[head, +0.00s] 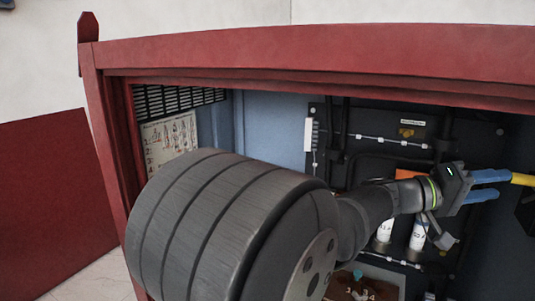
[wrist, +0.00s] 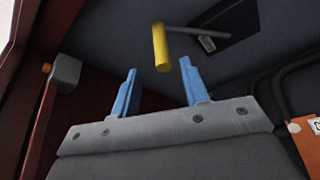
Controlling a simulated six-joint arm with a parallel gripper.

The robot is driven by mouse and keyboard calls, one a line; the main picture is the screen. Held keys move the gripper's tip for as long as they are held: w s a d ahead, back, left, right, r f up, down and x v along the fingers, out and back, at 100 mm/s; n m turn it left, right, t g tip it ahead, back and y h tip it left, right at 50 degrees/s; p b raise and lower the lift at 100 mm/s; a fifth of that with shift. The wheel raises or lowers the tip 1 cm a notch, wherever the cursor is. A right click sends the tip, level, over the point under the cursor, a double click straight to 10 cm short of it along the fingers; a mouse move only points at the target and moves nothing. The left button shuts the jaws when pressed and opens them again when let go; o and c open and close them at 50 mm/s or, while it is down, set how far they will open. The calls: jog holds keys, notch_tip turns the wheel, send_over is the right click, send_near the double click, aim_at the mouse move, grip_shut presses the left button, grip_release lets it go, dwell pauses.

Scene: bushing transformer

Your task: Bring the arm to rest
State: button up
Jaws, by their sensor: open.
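My arm reaches from the lower left into a red-framed cabinet (head: 320,58) in the head view. My gripper (head: 503,184) is at the right side, its two blue fingers apart with nothing held between them. A yellow handle (head: 523,180) shows just past the fingertips at the right edge. In the wrist view the yellow handle (wrist: 161,48) appears beyond the gap between the fingers, on a grey rod from a dark plate (wrist: 228,28). The exact distance from fingertips to handle cannot be told.
White-labelled cylinders (head: 417,233) stand below my wrist, near an orange panel (head: 408,174). Black cables (head: 385,156) run along the back wall. The red cabinet frame borders the opening above and at left. A grey box (wrist: 66,70) shows at left in the wrist view.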

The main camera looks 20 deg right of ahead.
aim_at(520, 183)
jog(key=x, duration=0.8)
jog(key=shift+s+d, duration=0.15)
jog(key=shift+d, duration=0.1)
notch_tip(520, 183, down, 16)
jog(key=s+m+g+y, duration=0.1)
jog(key=m+g, duration=0.5)
jog(key=m, duration=0.8)
jog(key=shift+a+m, duration=0.25)
jog(key=shift+m, duration=0.05)
jog(key=shift+s, duration=0.1)
dwell(2.3)
